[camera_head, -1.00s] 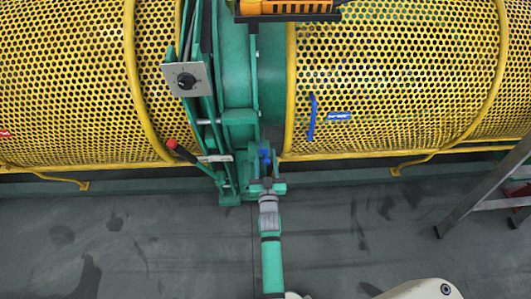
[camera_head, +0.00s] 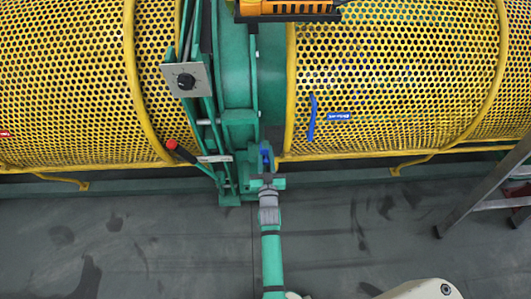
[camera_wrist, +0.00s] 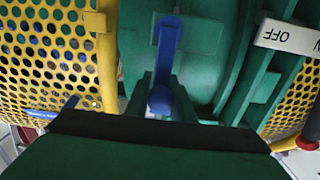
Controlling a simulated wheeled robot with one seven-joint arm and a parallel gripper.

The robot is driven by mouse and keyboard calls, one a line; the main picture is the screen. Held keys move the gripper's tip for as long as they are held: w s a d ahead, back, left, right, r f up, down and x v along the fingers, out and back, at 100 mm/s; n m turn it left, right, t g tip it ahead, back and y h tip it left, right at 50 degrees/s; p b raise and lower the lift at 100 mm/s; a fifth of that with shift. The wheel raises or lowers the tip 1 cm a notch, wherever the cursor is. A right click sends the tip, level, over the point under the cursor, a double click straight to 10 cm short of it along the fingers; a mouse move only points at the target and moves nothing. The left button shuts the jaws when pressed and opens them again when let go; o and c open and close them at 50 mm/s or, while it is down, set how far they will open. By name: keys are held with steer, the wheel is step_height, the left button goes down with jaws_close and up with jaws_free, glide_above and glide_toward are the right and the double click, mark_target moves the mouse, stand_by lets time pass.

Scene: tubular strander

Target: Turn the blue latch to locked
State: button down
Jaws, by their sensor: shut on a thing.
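The blue latch (camera_head: 266,156) is a short lever on the front of the green machine frame, just left of the right-hand yellow guard. In the wrist view the blue latch (camera_wrist: 167,50) stands nearly upright, with a rounded near end low in the picture. My gripper (camera_head: 266,173) reaches it from below. In the wrist view my gripper (camera_wrist: 161,90) has its dark fingers on both sides of the rounded end and is shut on it. The finger contact is partly hidden by the gripper body. I cannot read a lock marking.
Perforated yellow guards (camera_head: 390,80) stand on both sides. Another blue handle (camera_head: 312,117) and a blue label (camera_head: 339,116) are on the right guard. A red-tipped lever (camera_head: 178,149) is left of the latch, near an OFF plate (camera_wrist: 285,36). A ladder (camera_head: 485,190) stands right.

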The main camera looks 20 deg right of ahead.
steer(key=shift+s+d+f+m, duration=0.15)
steer(key=shift+d+m, duration=0.4)
steer(key=shift+m, duration=0.4)
steer(key=shift+s+d+f+m, duration=0.2)
steer(key=shift+d+m, duration=0.4)
steer(key=shift+m, duration=0.4)
steer(key=shift+s+d+f+m, duration=0.15)
steer(key=shift+d+m, duration=0.4)
steer(key=shift+m, duration=0.4)
steer(key=c, duration=1.5)
jaws_free()
steer(key=v, duration=1)
steer(key=shift+s+a, duration=0.1)
steer(key=shift+s, duration=0.3)
